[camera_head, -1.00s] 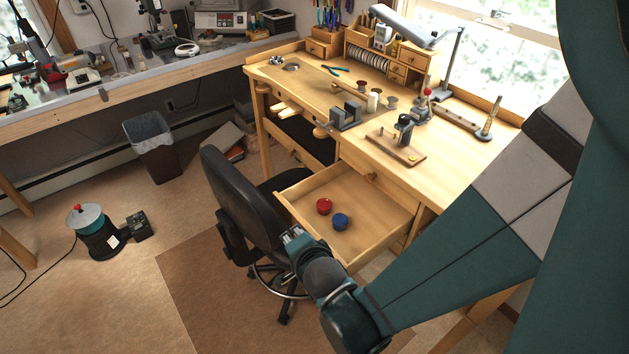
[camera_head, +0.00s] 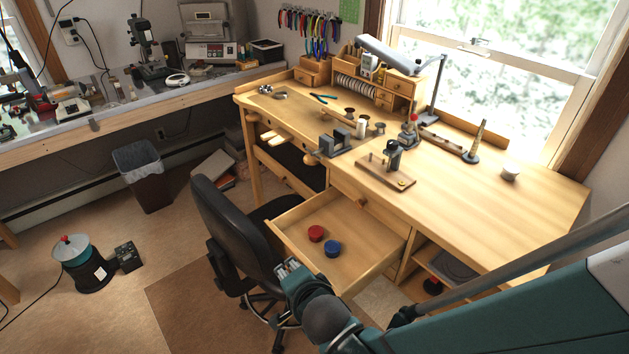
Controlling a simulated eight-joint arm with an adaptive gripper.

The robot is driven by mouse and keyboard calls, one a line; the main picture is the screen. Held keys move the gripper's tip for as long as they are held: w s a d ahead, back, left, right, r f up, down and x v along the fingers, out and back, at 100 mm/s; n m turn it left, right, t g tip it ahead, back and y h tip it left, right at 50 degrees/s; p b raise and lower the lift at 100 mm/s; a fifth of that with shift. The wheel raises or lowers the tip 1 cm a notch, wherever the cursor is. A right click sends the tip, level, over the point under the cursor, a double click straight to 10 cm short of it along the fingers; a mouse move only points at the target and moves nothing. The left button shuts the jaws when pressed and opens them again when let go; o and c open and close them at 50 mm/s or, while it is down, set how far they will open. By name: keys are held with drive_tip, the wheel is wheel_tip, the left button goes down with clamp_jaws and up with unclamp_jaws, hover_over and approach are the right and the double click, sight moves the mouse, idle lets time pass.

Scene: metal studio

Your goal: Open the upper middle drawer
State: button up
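A wide wooden drawer (camera_head: 370,227) of the workbench stands pulled well out. A red round tin (camera_head: 316,233) and a blue round tin (camera_head: 333,249) lie in it. Above it, a drawer front with a round knob (camera_head: 362,203) sits flush with the bench and looks shut. My gripper (camera_head: 287,267) is low at the outer side of the open drawer's front panel, close to it. Whether it touches the panel or a handle there is hidden. The gap between its fingers does not show clearly.
A black office chair (camera_head: 236,235) stands close left of the open drawer and my gripper. The bench top (camera_head: 460,205) holds a vise (camera_head: 336,141) and several small tools. An open shelf (camera_head: 440,268) is right of the drawer.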

drive_tip(key=v, duration=0.6)
idle(0.7)
drive_tip(key=shift+s+d+r, duration=0.1)
drive_tip(key=shift+s+r, duration=0.05)
idle(0.7)
drive_tip(key=w+d+r+n+h+p, duration=0.15)
drive_tip(key=d+r, duration=0.25)
drive_tip(key=d, duration=0.4)
drive_tip(key=w+d+r+n+h, duration=0.1)
drive_tip(key=w+d+r+n, duration=0.25)
drive_tip(key=d, duration=0.55)
drive_tip(key=s+d+r+n+g+h+p, duration=0.1)
drive_tip(key=s+d+r, duration=0.1)
drive_tip(key=d+r, duration=0.2)
drive_tip(key=s+d+r+n+p, duration=0.1)
drive_tip(key=s+d+r+n, duration=0.1)
drive_tip(key=d+r, duration=0.3)
drive_tip(key=s+d, duration=0.1)
drive_tip(key=d, duration=0.3)
drive_tip(key=shift+s+n+g+h, duration=0.2)
drive_tip(key=shift+n+g+h, duration=0.1)
drive_tip(key=shift+g+h, duration=0.1)
